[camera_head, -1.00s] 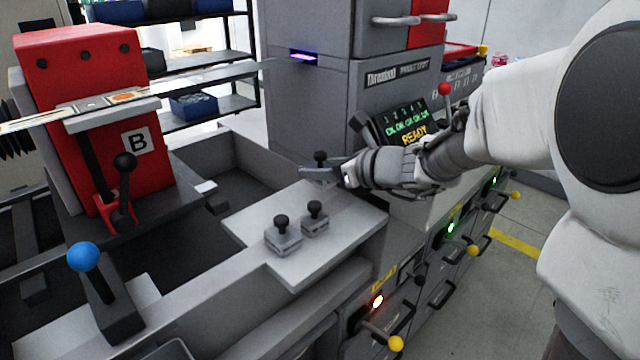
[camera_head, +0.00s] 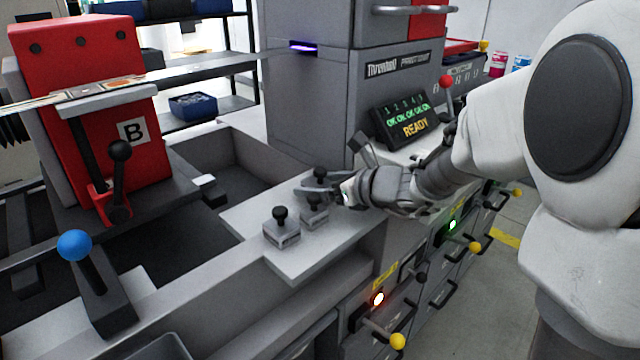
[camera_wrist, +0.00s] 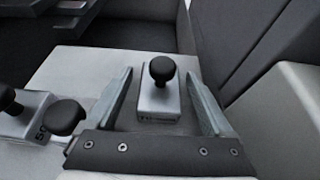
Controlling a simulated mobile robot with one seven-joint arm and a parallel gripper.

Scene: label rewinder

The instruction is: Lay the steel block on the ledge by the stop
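Several small steel-grey blocks with black knobs are on the light grey ledge (camera_head: 300,262). One block (camera_wrist: 158,104) stands upright between my gripper's fingers in the wrist view, with a gap on both sides; its small label is unreadable. In the head view its knob (camera_head: 320,173) shows and its body is hidden behind my gripper (camera_head: 318,190). My gripper is open. A second block (camera_head: 314,214) is just in front of the fingers, and a third block (camera_head: 281,236) is nearer the front left. I cannot make out the stop.
A grey machine housing (camera_head: 305,100) rises behind the ledge. A READY display (camera_head: 405,122) stands behind my wrist. A dark recess (camera_head: 235,165) lies left of the ledge. A blue-knobbed lever (camera_head: 75,246) and a red unit (camera_head: 95,70) are at left.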

